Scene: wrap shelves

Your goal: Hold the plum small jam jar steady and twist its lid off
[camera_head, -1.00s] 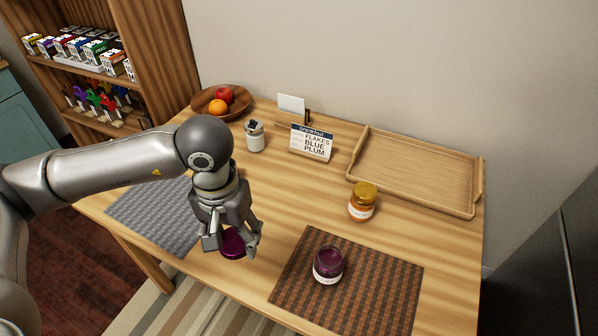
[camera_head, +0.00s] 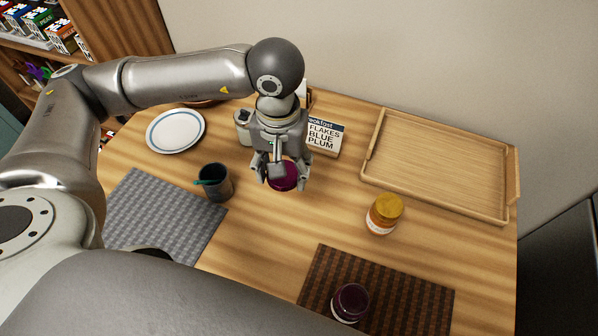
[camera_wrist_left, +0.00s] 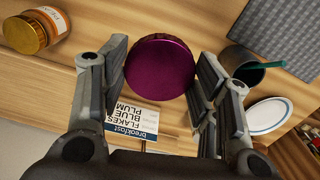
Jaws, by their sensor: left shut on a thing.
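In the left wrist view the lid (camera_wrist_left: 160,65) sits between the two fingers (camera_wrist_left: 158,85). I cannot tell exactly how high it is above the wood. The plum jam jar (camera_head: 350,303) stands upright on the brown checked mat (camera_head: 405,292), apart from the lid. It shows a dark top with no lid on it. My right gripper is not in view.
An orange jar with a gold lid (camera_head: 385,213) stands right of the gripper. A wooden tray (camera_head: 440,165) lies at the back right. A dark mug (camera_head: 215,182), a plate (camera_head: 175,131) and a grey mat (camera_head: 165,217) are left.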

